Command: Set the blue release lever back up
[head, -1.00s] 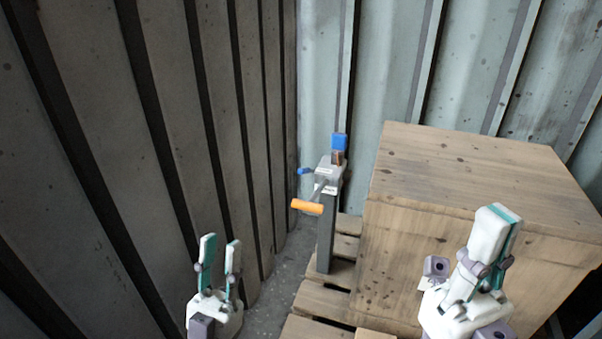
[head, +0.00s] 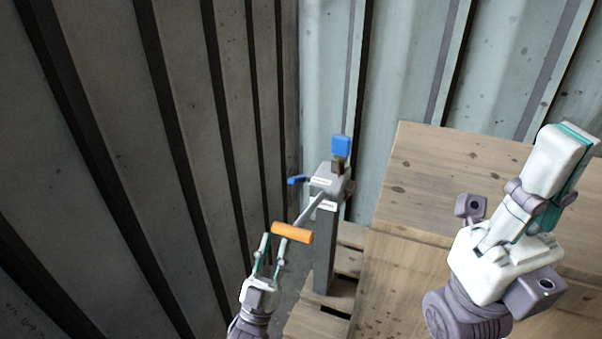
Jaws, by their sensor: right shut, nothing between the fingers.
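A grey blower housing (head: 327,181) sits on top of a dark post. A small blue lever (head: 297,181) sticks out to the left from the housing, roughly level. A blue block (head: 341,146) stands on a brown piece above the housing. A crank arm with an orange handle (head: 292,232) reaches down and left from the housing. My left gripper (head: 273,239) is open and empty, its fingertips by the left end of the orange handle; I cannot tell whether they touch it. My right gripper (head: 570,138) is shut and empty, over the wooden crate at the right.
The post (head: 325,250) stands on a wooden pallet (head: 316,318). A large wooden crate (head: 400,275) fills the right side, close to the post. Corrugated walls (head: 120,180) close off the left and back. Open space lies left of the post.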

